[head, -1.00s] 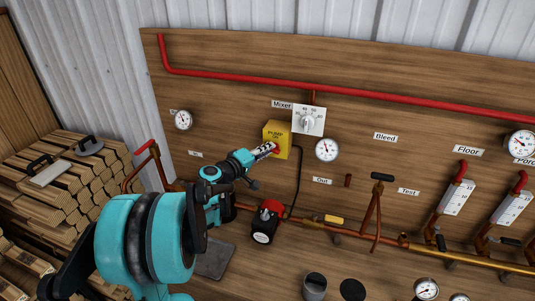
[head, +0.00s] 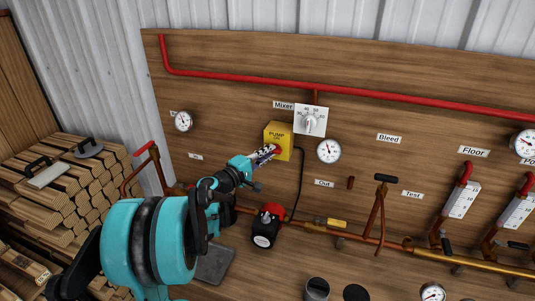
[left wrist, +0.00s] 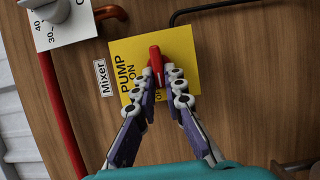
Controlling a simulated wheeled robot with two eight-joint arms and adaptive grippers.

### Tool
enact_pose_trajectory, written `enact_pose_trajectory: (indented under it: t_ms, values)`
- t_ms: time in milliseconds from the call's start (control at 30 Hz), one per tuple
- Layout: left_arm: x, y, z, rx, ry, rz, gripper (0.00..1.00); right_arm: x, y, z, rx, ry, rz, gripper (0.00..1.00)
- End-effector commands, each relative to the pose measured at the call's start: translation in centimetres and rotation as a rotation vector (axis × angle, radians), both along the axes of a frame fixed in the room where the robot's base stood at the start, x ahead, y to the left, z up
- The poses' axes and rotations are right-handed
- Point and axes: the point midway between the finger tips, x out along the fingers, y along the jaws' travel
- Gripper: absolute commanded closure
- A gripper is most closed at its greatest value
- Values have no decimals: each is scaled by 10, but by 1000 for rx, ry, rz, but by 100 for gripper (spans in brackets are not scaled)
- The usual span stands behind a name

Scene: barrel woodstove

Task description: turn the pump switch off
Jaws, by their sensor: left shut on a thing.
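The yellow pump switch box (head: 279,137) is fixed to the wooden board. It also shows in the left wrist view (left wrist: 184,44), with "PUMP ON" printed on it and other lettering partly hidden by the fingers. Its red switch lever (left wrist: 156,62) stands out from the box face. My left gripper (head: 268,152) is at the front of the box. In the left wrist view my left gripper (left wrist: 158,78) has its fingertips on both sides of the red lever, shut on it. My right gripper is not in view.
The mixer dial (head: 311,121) is just right of the box, with a round gauge (head: 329,151) below it. A red and black pump (head: 266,226) sits on the pipe below. Stacked firewood (head: 62,190) is at the left.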

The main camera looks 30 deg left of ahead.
Motion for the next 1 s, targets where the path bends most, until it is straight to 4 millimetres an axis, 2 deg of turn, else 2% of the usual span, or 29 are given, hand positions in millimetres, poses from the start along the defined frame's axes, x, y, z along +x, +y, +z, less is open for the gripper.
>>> enact_pose_trajectory:
  t_ms: [167, 200, 267, 533, 667, 767, 1000]
  values:
    - [1, 0, 1, -2, -2, 0, 100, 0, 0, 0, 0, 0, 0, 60]
    - [1, 0, 1, -2, -2, 0, 82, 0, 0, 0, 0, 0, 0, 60]
    - [1, 0, 1, -2, -1, 0, 69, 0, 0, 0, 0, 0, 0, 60]
    - [0, 0, 0, 0, 0, 0, 69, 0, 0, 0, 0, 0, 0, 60]
    - [-7, 2, 0, 0, 0, 2, 69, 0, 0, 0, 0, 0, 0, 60]
    - [-23, 5, 0, 0, 0, 3, 69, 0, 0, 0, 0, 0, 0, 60]
    - [-75, 13, -1, 0, 0, 4, 69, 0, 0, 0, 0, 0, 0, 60]
